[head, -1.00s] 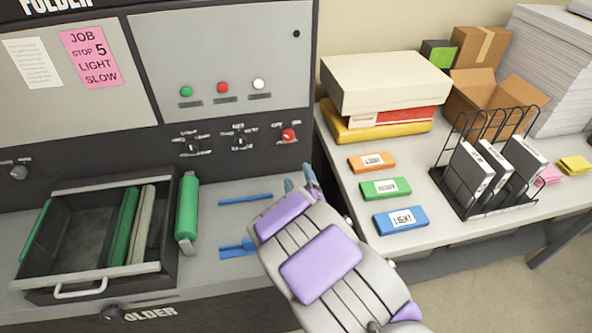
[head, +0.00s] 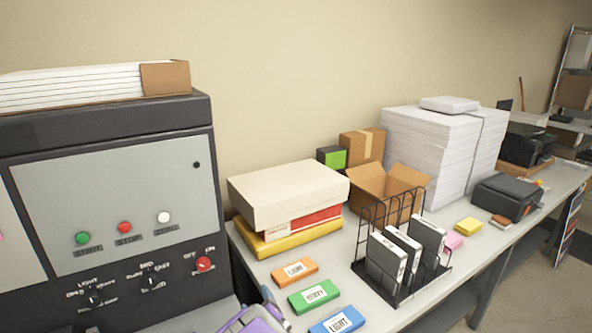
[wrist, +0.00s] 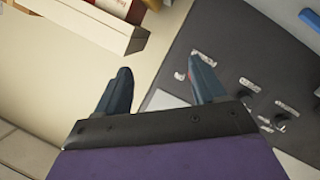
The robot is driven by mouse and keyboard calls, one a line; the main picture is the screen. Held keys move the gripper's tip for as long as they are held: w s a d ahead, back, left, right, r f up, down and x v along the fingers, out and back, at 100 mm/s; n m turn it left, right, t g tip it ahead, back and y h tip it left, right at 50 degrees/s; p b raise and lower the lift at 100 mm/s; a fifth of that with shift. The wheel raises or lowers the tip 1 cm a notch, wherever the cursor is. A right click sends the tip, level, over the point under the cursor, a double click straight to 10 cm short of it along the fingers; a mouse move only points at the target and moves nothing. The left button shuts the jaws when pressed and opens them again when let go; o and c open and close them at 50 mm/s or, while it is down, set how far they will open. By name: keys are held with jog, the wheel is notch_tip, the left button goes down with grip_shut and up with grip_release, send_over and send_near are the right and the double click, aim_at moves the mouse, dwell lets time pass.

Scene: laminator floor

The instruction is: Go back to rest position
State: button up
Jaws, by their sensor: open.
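My gripper (wrist: 160,78) shows in the wrist view with its two dark blue fingers spread apart and nothing between them. Past the fingers are the folder machine's dark control panel (wrist: 255,75) and a pale surface. In the head view, only the top of my purple and grey arm and a finger of my gripper (head: 267,295) show at the bottom edge. They are between the machine (head: 120,190) and the orange, green and blue labelled blocks. The rest of my arm is out of frame.
The table holds an orange block (head: 295,271), a green block (head: 314,296), a blue block (head: 337,320), stacked boxes (head: 290,190), a wire rack (head: 385,292) with white-and-grey binders, an open carton (head: 385,192), paper stacks (head: 430,150) and a printer (head: 508,196). Floor shows at right.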

jog(key=s+d+r+m+g+h, duration=0.2)
jog(key=d+m+g+h, duration=0.15)
jog(key=d, duration=0.65)
jog(key=s+d+r+m+g, duration=0.1)
jog(key=s+d+m+g, duration=0.1)
jog(key=s+d, duration=0.2)
jog(key=s+d+r+m+g+h, duration=0.1)
jog(key=s+d+m+g, duration=0.1)
jog(key=s, duration=0.8)
jog(key=s+d+r+m+g, duration=0.2)
jog(key=s+d+g, duration=0.2)
jog(key=s+d, duration=0.2)
jog(key=shift+s+d, duration=0.3)
jog(key=shift+s, duration=0.55)
jog(key=s+d+r+g, duration=0.1)
jog(key=s, duration=0.5)
jog(key=s+d+r+m+g, duration=0.1)
jog(key=s+g, duration=0.1)
jog(key=s, duration=0.4)
jog(key=s+d+r+m+g, duration=0.1)
jog(key=s+r+g, duration=0.1)
jog(key=s, duration=0.4)
jog(key=shift+s+d, duration=0.1)
jog(key=shift+d, duration=0.05)
jog(key=shift+c, duration=0.2)
